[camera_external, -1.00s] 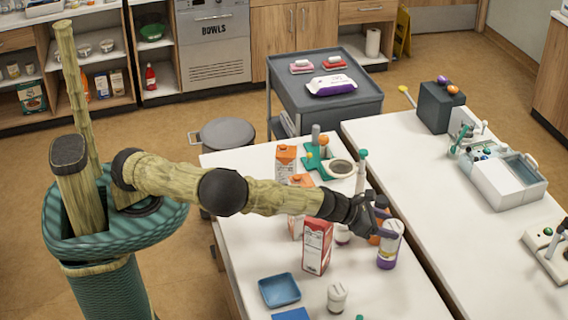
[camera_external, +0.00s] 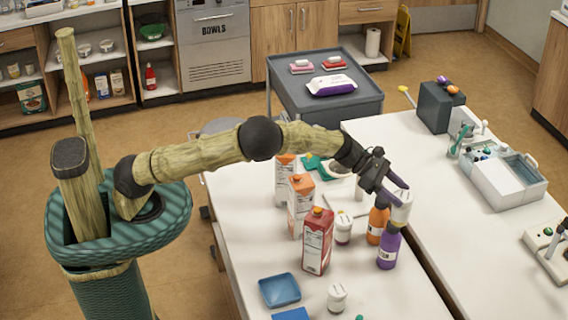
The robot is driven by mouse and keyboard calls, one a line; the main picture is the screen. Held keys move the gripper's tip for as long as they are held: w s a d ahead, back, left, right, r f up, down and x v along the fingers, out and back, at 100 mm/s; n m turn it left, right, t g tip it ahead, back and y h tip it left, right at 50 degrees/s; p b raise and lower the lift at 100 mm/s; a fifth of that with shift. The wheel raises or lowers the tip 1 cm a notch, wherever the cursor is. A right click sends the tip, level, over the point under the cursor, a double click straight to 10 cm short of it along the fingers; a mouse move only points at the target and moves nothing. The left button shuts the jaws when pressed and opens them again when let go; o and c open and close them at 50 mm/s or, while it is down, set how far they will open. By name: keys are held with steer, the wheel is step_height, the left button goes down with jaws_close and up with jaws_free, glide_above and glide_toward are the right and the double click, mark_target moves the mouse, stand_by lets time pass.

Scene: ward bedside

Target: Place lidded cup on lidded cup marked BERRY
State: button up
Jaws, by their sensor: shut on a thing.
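Two white lidded cups stand apart on the table, one by the red carton (camera_external: 343,229) and one near the front (camera_external: 337,297). Their labels are too small to read, so I cannot tell which cup is marked BERRY. I cannot tell whether the held cup touches anything beneath it.
A red carton (camera_external: 318,240) and two orange-and-white cartons (camera_external: 301,204) stand left of the cups, under my arm. A blue tray (camera_external: 280,290) lies at the front left. A second white table (camera_external: 420,165) adjoins on the right, with a gap between them.

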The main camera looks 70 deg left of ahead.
steer(key=s+a+m+g+h+b, duration=0.1)
steer(key=s+a+m+g+h, duration=0.15)
steer(key=a, duration=0.75)
steer(key=s+a+m+g+h+b, duration=0.15)
steer(key=s+a+m+g, duration=0.25)
steer(key=a, duration=0.6)
steer(key=shift+t+y, duration=0.25)
steer(key=shift+y, duration=0.05)
steer(key=f, duration=0.4)
steer(key=shift+s+d, duration=0.1)
steer(key=shift+s, duration=0.1)
steer(key=shift+f+p, duration=1.25)
steer(key=shift+f, duration=1.7)
steer(key=shift+f, duration=0.1)
steer(key=shift+f+p, duration=0.85)
steer(key=shift+f, duration=1.1)
